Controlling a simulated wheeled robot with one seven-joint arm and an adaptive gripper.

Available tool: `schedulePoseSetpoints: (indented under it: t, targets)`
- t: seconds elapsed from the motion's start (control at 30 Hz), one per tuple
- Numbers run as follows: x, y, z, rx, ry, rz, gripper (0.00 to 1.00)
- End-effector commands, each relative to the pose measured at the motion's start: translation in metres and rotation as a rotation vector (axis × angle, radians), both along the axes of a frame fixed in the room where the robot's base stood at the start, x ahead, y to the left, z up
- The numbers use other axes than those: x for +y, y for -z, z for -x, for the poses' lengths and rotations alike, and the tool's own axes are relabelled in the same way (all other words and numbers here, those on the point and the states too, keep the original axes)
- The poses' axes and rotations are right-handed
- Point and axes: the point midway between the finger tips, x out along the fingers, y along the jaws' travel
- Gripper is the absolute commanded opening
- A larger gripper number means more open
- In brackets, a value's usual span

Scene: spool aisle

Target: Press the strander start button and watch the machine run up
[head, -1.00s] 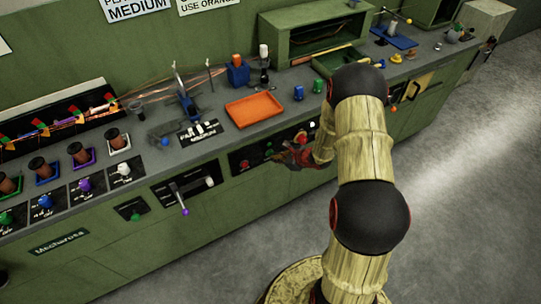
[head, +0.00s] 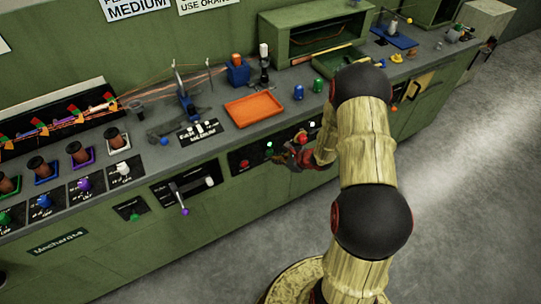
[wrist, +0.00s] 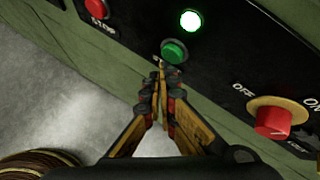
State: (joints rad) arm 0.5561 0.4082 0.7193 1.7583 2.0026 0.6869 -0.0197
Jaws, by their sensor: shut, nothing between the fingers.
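The green button (wrist: 174,50) is on the black control panel in the wrist view. Above it a round green lamp (wrist: 190,20) glows brightly. My gripper (wrist: 160,68) is shut and empty, its fingertips just below and left of the green button. I cannot tell whether they touch it. In the head view my gripper (head: 288,158) is in front of the panel on the bench front. The strander's wires (head: 175,92) run along the bench top from the coloured guides at left. I cannot tell from this whether they are moving.
A red STOP button (wrist: 97,8) is left of the green one. An orange tray (head: 253,108) lies on the bench above the panel. A crank lever (head: 180,198) juts out at left. Floor is clear.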

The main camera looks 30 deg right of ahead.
Motion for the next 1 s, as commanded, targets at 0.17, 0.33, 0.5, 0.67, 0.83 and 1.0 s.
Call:
schedulePoseSetpoints:
  t: [0.17, 0.33, 0.5, 0.67, 0.83, 1.0]
  targets:
    - [0.000, 0.000, 0.001, 0.000, 0.000, 0.000, 0.00]
    - [-0.001, 0.000, 0.003, -0.001, 0.001, 0.000, 0.00]
    - [-0.001, 0.000, 0.017, 0.000, 0.001, 0.000, 0.00]
    - [-0.002, 0.000, 0.032, -0.001, 0.001, 0.000, 0.00]
    - [-0.002, 0.000, 0.047, 0.000, 0.001, 0.001, 0.00]
    - [-0.003, 0.000, 0.058, -0.001, 0.001, 0.000, 0.00]
